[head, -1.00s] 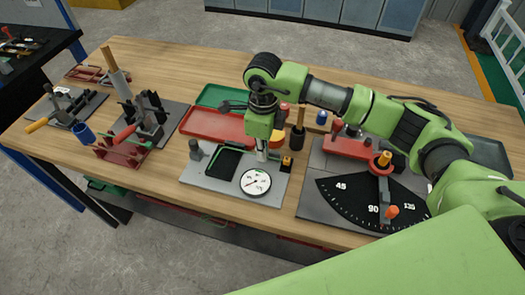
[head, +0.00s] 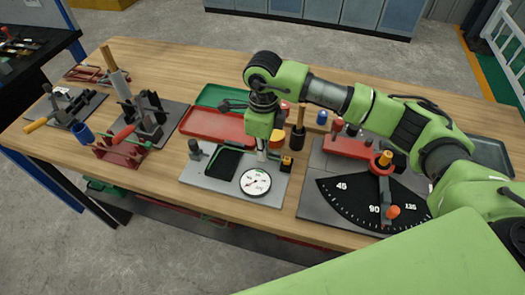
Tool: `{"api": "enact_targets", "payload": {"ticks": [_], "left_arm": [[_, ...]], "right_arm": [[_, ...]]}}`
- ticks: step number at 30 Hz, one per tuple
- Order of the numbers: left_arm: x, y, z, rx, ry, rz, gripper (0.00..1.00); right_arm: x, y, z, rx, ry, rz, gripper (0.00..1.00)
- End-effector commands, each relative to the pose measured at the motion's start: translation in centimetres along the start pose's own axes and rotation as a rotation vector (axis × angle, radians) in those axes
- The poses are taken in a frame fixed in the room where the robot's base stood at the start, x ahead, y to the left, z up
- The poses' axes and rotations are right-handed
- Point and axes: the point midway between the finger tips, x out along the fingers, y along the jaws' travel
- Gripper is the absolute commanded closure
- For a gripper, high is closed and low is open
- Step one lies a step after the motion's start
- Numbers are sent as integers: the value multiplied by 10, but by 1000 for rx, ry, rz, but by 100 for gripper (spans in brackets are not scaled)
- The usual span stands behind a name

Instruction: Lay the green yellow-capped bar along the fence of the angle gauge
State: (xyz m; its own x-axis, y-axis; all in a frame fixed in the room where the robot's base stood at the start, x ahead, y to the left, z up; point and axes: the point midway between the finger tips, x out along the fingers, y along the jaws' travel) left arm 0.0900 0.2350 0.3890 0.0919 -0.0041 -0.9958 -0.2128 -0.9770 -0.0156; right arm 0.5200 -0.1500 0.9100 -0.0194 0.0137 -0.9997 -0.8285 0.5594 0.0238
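The angle gauge has a black dial (head: 352,205) marked 45 and 90, with an orange-knobbed pivoting arm (head: 384,187). A red block (head: 347,148) at its back may be the fence. A thin green bar (head: 139,143) appears to lie across a red rack (head: 121,153) on the left; its cap is too small to make out. My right gripper (head: 262,153) points down over the plate with the dial indicator, far to the right of that bar. Its fingers look close together and no bar shows in them. My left gripper is out of view.
The dial indicator (head: 256,182) is just below my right gripper. A red tray (head: 211,124) and a green tray (head: 215,95) lie behind. Clamp fixtures (head: 146,117) with red and orange handles stand at left. Bare wood (head: 190,75) is free at the back left.

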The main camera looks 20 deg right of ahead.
Motion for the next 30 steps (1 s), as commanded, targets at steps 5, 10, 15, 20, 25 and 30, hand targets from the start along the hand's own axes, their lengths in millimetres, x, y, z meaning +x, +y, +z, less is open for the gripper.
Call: {"api": "enact_targets", "payload": {"ticks": [5,10,15,20,25,30], "left_arm": [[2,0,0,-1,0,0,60],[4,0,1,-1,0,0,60],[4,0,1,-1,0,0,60],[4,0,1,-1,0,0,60],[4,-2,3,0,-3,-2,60],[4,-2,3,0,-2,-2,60]], "right_arm": [[0,-3,0,1,0,-1,100],[0,-6,0,2,0,-1,100],[0,-7,0,1,0,-1,76],[0,-6,0,1,0,-1,76],[-1,-6,0,1,0,-1,76],[-15,-7,1,1,-3,-3,76]]}}
